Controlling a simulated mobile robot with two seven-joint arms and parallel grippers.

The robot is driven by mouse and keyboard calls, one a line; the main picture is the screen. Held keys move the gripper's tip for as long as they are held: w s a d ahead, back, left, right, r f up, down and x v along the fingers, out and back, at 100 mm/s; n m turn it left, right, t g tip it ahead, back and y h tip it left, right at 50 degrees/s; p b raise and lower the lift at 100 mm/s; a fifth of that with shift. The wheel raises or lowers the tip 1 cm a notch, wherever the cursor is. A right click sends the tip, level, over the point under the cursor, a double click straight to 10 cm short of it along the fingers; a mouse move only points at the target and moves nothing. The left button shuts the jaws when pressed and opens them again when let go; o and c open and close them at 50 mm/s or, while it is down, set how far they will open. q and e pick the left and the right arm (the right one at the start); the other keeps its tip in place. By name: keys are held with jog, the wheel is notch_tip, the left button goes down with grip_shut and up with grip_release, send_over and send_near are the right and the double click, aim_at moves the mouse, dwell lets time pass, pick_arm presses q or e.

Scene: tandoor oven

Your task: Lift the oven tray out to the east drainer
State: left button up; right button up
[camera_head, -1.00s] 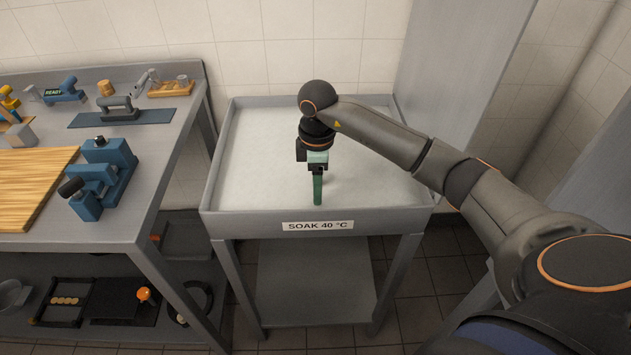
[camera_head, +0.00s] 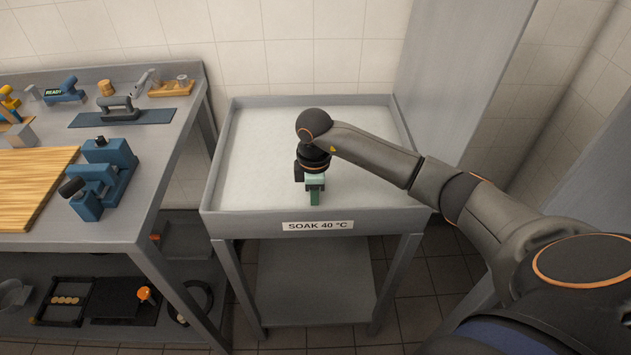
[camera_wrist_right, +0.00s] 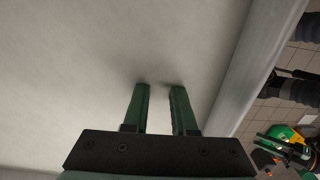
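My right gripper (camera_head: 315,197) points down into the grey soak basin (camera_head: 220,185), labelled "SOAK 40 °C", near its front wall. In the right wrist view its two green fingers (camera_wrist_right: 160,88) stand apart with nothing between them. Dark smudges show at the tips, at the pale, cloudy surface (camera_wrist_right: 70,60). The tips look at or slightly under that surface, but I cannot tell how deep. I cannot see an oven tray in the basin; the cloudy contents hide whatever lies below. I cannot make out a drainer.
A grey bench (camera_head: 135,225) with a wooden board (camera_head: 25,185) and a blue device (camera_head: 105,180) stands left of the basin. A tall grey panel (camera_head: 460,70) rises at its right. The basin's rim (camera_head: 320,215) surrounds the gripper. The pale surface is otherwise clear.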

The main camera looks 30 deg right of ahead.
grip_shut()
jog(key=shift+r, duration=0.1)
dwell(0.8)
